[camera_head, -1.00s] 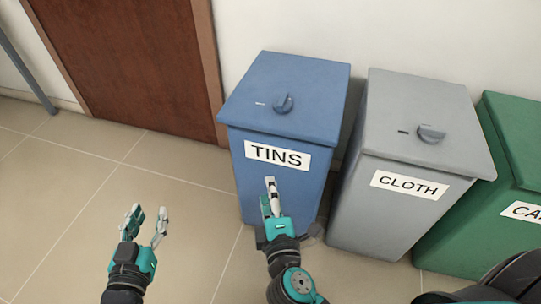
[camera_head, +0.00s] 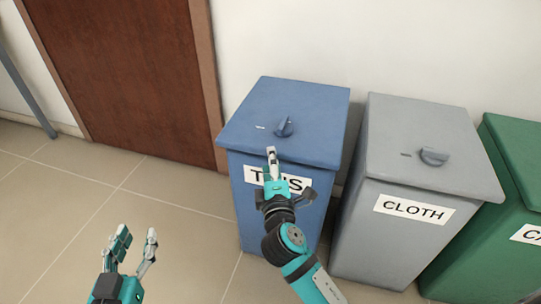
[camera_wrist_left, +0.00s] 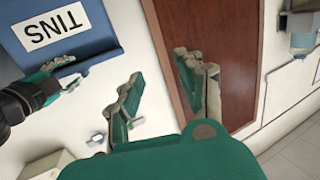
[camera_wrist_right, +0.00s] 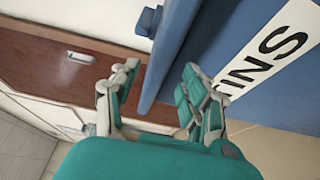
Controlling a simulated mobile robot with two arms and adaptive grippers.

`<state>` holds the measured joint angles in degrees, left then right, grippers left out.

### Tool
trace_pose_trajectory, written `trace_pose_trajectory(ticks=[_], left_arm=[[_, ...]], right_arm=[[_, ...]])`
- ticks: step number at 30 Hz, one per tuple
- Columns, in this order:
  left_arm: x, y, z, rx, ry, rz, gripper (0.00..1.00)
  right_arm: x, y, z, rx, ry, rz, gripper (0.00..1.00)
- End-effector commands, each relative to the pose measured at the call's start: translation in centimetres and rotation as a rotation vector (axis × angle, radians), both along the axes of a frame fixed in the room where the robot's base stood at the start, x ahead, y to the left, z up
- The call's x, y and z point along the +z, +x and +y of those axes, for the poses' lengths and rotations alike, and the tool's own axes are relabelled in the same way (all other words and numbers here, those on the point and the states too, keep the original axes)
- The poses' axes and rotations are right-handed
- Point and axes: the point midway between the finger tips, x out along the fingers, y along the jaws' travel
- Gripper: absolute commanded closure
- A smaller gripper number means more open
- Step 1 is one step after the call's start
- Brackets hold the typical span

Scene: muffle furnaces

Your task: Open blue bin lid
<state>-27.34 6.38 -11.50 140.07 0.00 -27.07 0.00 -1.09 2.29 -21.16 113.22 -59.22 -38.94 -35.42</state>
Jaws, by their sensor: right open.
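The blue bin (camera_head: 235,190) with the TINS label stands against the wall, and its lid (camera_head: 255,105) is shut with a dark blue knob (camera_head: 284,127) on top. My right gripper (camera_head: 272,160) is in front of the bin at the lid's front edge, covering part of the label. In the right wrist view my right gripper (camera_wrist_right: 158,90) is open, and the blue lid edge (camera_wrist_right: 170,50) shows between its fingers; contact cannot be told. My left gripper (camera_head: 136,240) is open and empty over the floor, left of the bin; it also shows in the left wrist view (camera_wrist_left: 158,75).
A grey CLOTH bin (camera_head: 385,240) stands close to the right of the blue bin, with a green bin (camera_head: 510,165) beyond it. A brown door (camera_head: 125,70) is at the back left. The tiled floor (camera_head: 70,215) at left is clear.

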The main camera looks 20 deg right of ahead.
Motion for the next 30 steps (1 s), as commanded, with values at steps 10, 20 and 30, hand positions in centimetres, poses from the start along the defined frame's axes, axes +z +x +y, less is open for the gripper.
trace_pose_trajectory(ticks=[10,20,30], left_arm=[[1.7,0.2,-0.3,-0.006,-0.025,-0.096,0.62],[1.8,0.2,-0.3,-0.006,-0.026,-0.099,0.62],[1.8,0.2,-0.3,-0.006,-0.025,-0.098,0.62]], right_arm=[[0.0,3.1,-0.7,-0.001,0.0,0.0,0.54],[0.0,3.1,-0.7,-0.001,0.0,0.001,0.64],[0.0,3.1,-0.7,0.0,0.0,0.001,1.0]])
